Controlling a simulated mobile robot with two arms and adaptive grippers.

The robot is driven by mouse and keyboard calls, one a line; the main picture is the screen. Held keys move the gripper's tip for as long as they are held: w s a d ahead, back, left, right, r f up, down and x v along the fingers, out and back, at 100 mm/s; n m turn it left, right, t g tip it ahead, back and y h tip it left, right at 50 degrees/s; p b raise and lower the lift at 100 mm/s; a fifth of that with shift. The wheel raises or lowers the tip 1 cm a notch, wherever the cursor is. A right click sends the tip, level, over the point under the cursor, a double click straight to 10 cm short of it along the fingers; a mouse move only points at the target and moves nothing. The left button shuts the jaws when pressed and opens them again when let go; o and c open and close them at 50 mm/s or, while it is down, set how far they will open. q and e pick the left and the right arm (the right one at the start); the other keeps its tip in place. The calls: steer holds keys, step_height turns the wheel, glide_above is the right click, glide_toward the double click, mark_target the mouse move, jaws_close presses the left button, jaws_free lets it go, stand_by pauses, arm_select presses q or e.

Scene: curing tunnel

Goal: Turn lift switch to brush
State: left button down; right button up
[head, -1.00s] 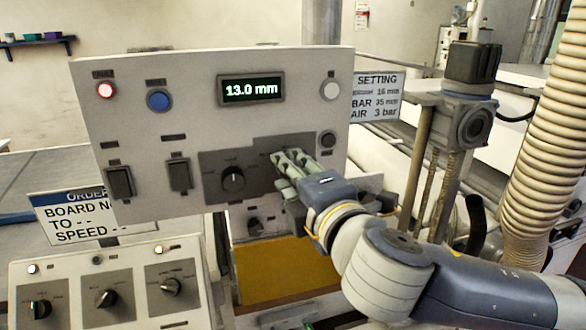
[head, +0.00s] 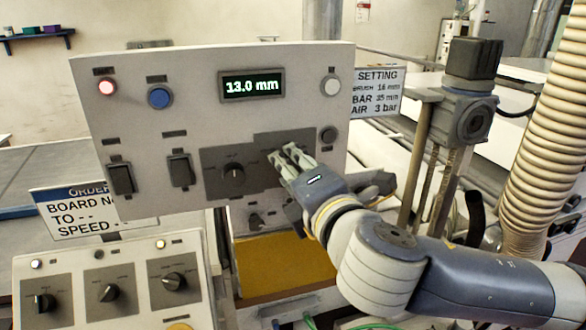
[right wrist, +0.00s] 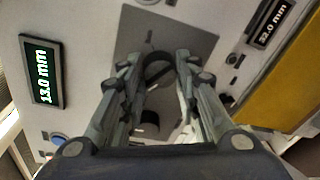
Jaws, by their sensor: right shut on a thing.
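The upright grey control panel (head: 200,122) fills the middle of the head view, with a display (head: 252,86) reading 13.0 mm. My right gripper (head: 285,155) is at the right part of its darker plate. In the right wrist view its fingers (right wrist: 157,72) are shut on a dark round rotary switch (right wrist: 158,66); the head view hides this switch behind the fingers. Its label is not readable, and its pointing direction cannot be told. A second black knob (head: 233,173) sits on the same plate, left of my gripper. My left gripper is not in view.
A sign (head: 378,92) lists brush 16 mm, bar 35 mm and air 3 bar. A second display (right wrist: 269,22) reads 32.0 mm. Two black rocker switches (head: 121,179) (head: 180,170) are left of the knobs. A lower console (head: 75,270) and a ribbed hose (head: 545,140) flank my arm.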

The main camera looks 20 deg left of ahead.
steer(key=o, duration=1.1)
steer(key=shift+c, duration=0.2)
steer(key=v, duration=1.2)
